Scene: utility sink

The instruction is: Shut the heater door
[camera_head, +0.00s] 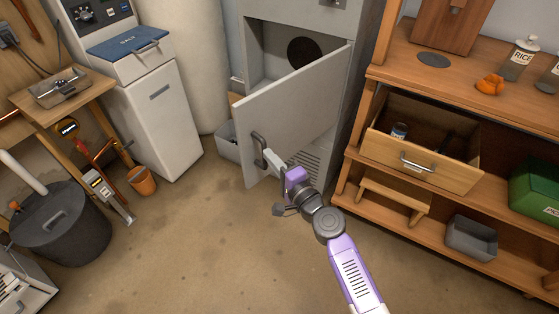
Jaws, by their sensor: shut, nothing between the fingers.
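The heater (358,62) is a tall grey cabinet at the back centre. Its grey door (290,112) stands open, swung out toward me from its right side. The opening shows a dark round hole (305,52) inside. A dark curved handle (260,151) sits near the door's lower left edge. My gripper (271,158) is shut and empty, with its tip right beside the handle, in front of the door. I cannot tell whether it touches the handle or the door.
A wooden shelf (384,58) with an open drawer (421,172) stands close on the right. A white softener unit (166,117) stands left, with an orange pot (142,180) on the floor. A grey bin (228,142) sits behind the door. The floor in front is clear.

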